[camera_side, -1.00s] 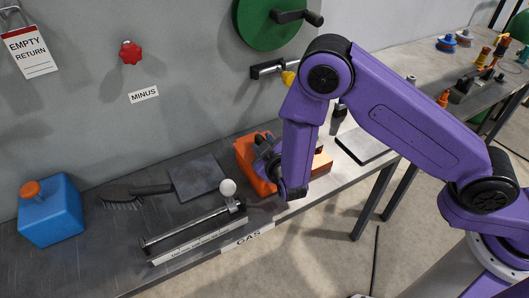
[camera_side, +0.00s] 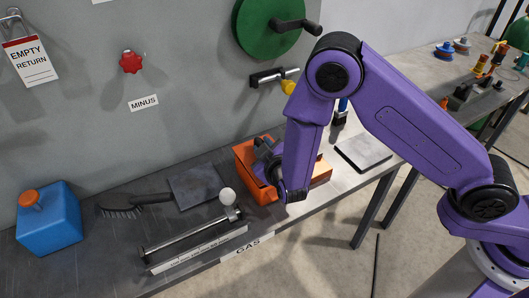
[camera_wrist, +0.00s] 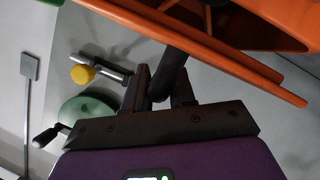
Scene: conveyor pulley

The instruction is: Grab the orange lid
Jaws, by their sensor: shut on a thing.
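The orange lid (camera_wrist: 200,38) shows as a long orange panel across the top of the wrist view. My gripper (camera_wrist: 160,86) is shut on a dark bar-like grip (camera_wrist: 171,70) that reaches up to this panel. In the side view, my gripper (camera_side: 266,160) is at an open-looking orange box (camera_side: 245,158) on the bench, and the wrist hides much of it. More orange shows right of my wrist (camera_side: 322,171). I cannot tell clearly where lid and box separate.
A blue container (camera_side: 48,220) with an orange cap (camera_side: 29,197), a brush (camera_side: 130,202) and a white-knobbed lever (camera_side: 228,196) are to the left on the bench. A green wheel (camera_side: 262,28) and a yellow-knobbed handle (camera_side: 287,87) stick out from the wall.

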